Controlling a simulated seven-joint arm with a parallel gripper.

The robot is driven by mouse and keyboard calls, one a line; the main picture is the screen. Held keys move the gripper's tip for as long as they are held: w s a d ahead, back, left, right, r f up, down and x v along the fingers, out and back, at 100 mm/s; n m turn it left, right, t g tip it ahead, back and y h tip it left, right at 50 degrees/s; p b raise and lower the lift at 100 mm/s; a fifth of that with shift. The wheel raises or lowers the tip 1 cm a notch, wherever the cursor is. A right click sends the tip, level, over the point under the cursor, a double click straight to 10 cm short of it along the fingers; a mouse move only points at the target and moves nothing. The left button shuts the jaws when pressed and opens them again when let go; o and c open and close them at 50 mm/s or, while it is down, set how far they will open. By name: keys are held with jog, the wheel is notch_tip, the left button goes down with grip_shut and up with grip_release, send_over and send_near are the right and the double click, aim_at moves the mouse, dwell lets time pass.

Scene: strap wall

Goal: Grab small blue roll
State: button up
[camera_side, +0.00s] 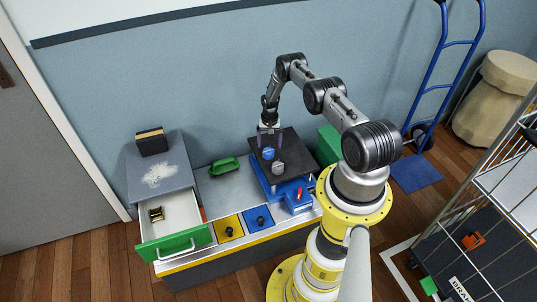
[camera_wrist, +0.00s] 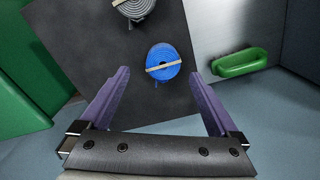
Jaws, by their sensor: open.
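The small blue roll (camera_side: 268,153) stands on a dark square board on the bench, with a light band across its top. In the wrist view the blue roll (camera_wrist: 163,62) lies ahead of my fingertips, roughly midway between them and apart from both. My gripper (camera_side: 269,140) is above the board beside the roll, on its wall side. In the wrist view my gripper (camera_wrist: 163,82) is open, with its two purple fingers spread wide and nothing between them. The roll's lower side is partly hidden by the view from above.
A grey strapped roll (camera_side: 278,168) stands close to the blue one on the dark board (camera_side: 295,155). A green handled object (camera_side: 224,166) lies left of the board. A green box (camera_side: 328,146) stands at its right. An open drawer (camera_side: 170,222) is at the far left.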

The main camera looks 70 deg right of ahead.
aim_at(269, 151)
jog(key=shift+w+a+f, duration=0.1)
jog(key=shift+f, duration=1.3)
jog(key=shift+w+a+f, duration=0.1)
jog(key=shift+f, duration=1.25)
jog(key=c, duration=1.4)
